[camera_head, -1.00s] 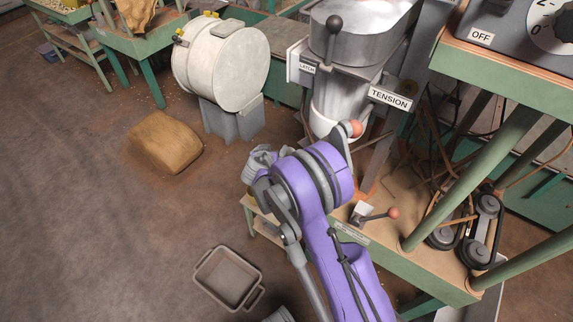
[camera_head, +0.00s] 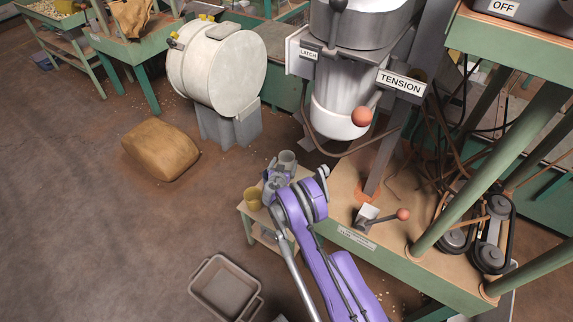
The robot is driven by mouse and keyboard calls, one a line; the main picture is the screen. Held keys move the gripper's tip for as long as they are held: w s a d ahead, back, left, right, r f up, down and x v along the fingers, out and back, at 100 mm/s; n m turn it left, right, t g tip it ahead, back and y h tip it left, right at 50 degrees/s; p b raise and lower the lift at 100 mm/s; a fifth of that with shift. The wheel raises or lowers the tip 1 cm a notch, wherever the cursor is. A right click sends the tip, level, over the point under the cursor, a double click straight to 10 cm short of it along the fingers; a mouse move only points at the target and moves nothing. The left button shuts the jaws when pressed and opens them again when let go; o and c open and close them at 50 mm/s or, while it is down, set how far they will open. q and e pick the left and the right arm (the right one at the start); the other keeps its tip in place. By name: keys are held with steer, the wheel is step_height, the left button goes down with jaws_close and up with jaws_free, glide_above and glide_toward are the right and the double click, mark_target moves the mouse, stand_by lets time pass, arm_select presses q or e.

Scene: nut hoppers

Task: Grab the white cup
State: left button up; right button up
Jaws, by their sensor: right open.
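My right gripper (camera_head: 274,176) reaches from the lower right, above the small side table at the machine bench's left end, and is open. A small pale grey-white cup-like cylinder (camera_head: 287,158) shows at its far side; it may be the white cup, but I cannot tell whether the jaws touch it. A yellowish cup (camera_head: 252,199) stands just left of the gripper on the small table (camera_head: 247,222). My left gripper is not in view.
The metal hopper (camera_head: 340,85) with LATCH and TENSION labels and a red-knobbed lever (camera_head: 361,117) hangs behind the gripper. A lever with a red knob (camera_head: 402,214) stands on the bench. A grey tray (camera_head: 225,289) and brown sack (camera_head: 160,150) lie on the floor.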

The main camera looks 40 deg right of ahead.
mark_target(288, 153)
steer(key=x, duration=0.2)
steer(key=b+x, duration=0.1)
steer(key=x, duration=0.2)
steer(key=shift+a+f, duration=0.1)
steer(key=shift+f, duration=0.15)
steer(key=shift+r, duration=0.1)
steer(key=c, duration=1)
